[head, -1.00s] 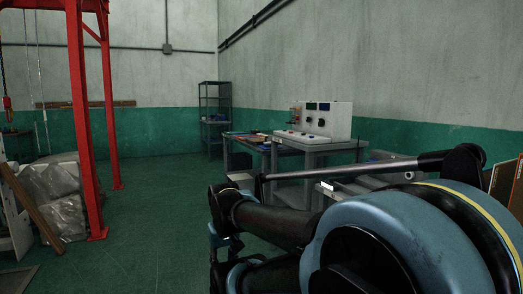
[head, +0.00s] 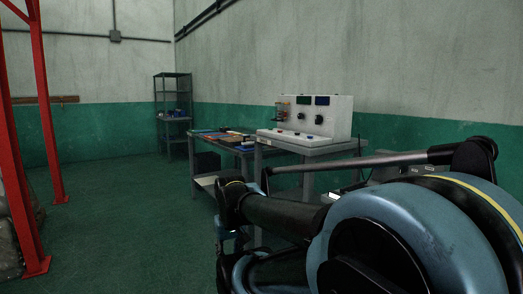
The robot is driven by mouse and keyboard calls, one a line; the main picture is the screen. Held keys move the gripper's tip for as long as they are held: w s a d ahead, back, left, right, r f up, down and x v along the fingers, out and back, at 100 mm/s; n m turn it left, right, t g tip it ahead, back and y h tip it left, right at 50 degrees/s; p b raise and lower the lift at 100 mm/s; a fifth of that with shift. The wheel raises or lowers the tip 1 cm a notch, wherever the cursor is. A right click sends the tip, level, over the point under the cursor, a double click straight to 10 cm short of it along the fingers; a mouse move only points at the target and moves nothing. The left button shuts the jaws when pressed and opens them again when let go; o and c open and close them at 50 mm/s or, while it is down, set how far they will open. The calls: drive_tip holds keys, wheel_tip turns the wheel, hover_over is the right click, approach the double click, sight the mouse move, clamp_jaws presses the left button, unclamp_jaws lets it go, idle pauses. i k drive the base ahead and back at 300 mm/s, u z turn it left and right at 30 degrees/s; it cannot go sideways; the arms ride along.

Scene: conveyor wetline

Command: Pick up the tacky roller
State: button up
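I cannot make out a tacky roller in the head view. Small items, too small to name surely, lie on the grey worktable (head: 220,143) near the middle, among them blue and orange flat pieces. My arm fills the lower right of the view, folded, and hides part of the tables behind it. My gripper's fingers cannot be made out.
A white control panel (head: 318,117) stands on a second grey table (head: 330,148) to the right. A dark shelf rack (head: 173,105) stands in the back corner. A red frame post (head: 47,110) is at left. The green floor (head: 120,220) between is clear.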

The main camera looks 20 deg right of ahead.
sight(244, 144)
drive_tip(key=z, duration=0.3)
drive_tip(key=i, duration=0.95)
drive_tip(key=z, duration=0.3)
